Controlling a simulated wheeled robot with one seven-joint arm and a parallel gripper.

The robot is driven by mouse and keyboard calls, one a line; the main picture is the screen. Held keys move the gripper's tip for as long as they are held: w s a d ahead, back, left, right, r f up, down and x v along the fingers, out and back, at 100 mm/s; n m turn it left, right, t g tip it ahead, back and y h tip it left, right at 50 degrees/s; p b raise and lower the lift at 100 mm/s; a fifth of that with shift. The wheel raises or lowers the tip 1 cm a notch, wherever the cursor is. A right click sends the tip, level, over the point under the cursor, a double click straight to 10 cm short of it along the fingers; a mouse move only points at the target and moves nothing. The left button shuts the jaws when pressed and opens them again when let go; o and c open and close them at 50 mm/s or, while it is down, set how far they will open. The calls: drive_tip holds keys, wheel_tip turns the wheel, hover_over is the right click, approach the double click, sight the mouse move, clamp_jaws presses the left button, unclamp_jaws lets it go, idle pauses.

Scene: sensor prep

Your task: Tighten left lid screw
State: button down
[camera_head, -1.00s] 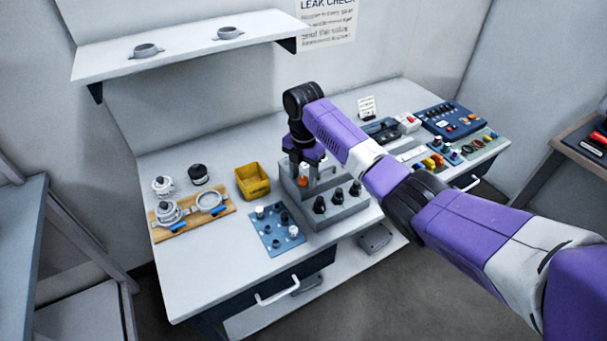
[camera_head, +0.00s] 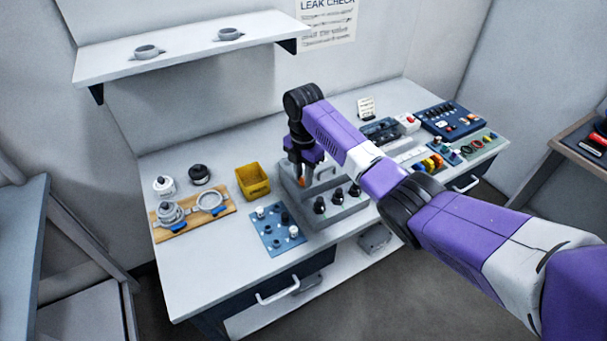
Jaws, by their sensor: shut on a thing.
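My gripper (camera_head: 301,176) points down over a grey stepped block (camera_head: 337,213) at the middle of the bench. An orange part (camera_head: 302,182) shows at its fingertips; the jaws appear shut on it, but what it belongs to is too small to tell. Several black knob-like pieces (camera_head: 337,196) stand on the block's front step. I cannot make out the left lid screw.
A yellow bin (camera_head: 253,182) and a blue plate (camera_head: 274,239) with small pegs stand between board and block. A white jar (camera_head: 163,185) and black jar (camera_head: 200,174) stand behind the board. A blue panel (camera_head: 450,119) is at right. A shelf (camera_head: 190,45) hangs above.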

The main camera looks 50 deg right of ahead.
drive_tip(key=m+p, duration=0.2)
drive_tip(key=m, duration=0.2)
drive_tip(key=shift+r, duration=0.1)
drive_tip(key=m+p, duration=0.1)
drive_tip(key=m, duration=0.4)
drive_tip(key=shift+p, duration=0.35)
drive_tip(key=m, duration=0.3)
drive_tip(key=shift+m, duration=0.3)
drive_tip(key=m, duration=0.4)
drive_tip(key=shift+m, duration=0.3)
drive_tip(key=m, duration=0.4)
drive_tip(key=shift+m, duration=0.3)
drive_tip(key=m, duration=0.8)
drive_tip(key=shift+m, duration=2.3)
